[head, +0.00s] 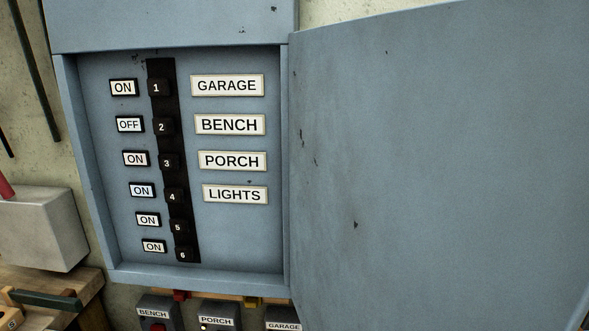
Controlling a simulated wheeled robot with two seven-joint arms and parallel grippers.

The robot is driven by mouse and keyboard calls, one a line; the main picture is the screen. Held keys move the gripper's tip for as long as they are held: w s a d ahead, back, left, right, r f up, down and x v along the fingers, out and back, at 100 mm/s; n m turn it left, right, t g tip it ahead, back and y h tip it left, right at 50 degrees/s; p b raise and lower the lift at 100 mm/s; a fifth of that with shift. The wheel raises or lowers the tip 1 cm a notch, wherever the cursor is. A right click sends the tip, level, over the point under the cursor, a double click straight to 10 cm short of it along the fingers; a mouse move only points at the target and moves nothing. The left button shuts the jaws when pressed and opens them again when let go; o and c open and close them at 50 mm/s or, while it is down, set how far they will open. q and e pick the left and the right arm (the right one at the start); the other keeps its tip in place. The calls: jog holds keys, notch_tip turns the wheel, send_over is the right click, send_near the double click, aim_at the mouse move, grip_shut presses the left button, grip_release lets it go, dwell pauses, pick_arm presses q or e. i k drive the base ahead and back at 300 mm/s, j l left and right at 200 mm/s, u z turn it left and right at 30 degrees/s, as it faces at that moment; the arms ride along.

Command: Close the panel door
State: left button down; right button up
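The panel door (430,165) is a large blue-grey sheet with a few dark chips. It stands wide open, swung out to the right from the hinge side of the panel box (72,165). Inside the box a black strip (176,200) carries several numbered breakers, with ON and OFF plates to their left. The second plate (129,124) reads OFF and the others read ON. Labels to the right read GARAGE (227,85), BENCH, PORCH and LIGHTS. Neither of my grippers is in the head view. The door's far edge runs toward the right side of the picture.
Below the box sit small grey switch boxes labelled BENCH (155,314), PORCH (217,319) and GARAGE (283,324). A grey metal box (42,230) and a wooden bench (60,279) are at the lower left. The space in front of the breakers looks clear.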

aim_at(439, 151)
jog(key=l+u, duration=0.3)
jog(key=l, duration=0.15)
jog(key=k+l+u, duration=0.25)
jog(key=l, duration=0.15)
jog(key=l+u, duration=0.3)
jog(key=k+l, duration=0.05)
jog(key=l, duration=0.05)
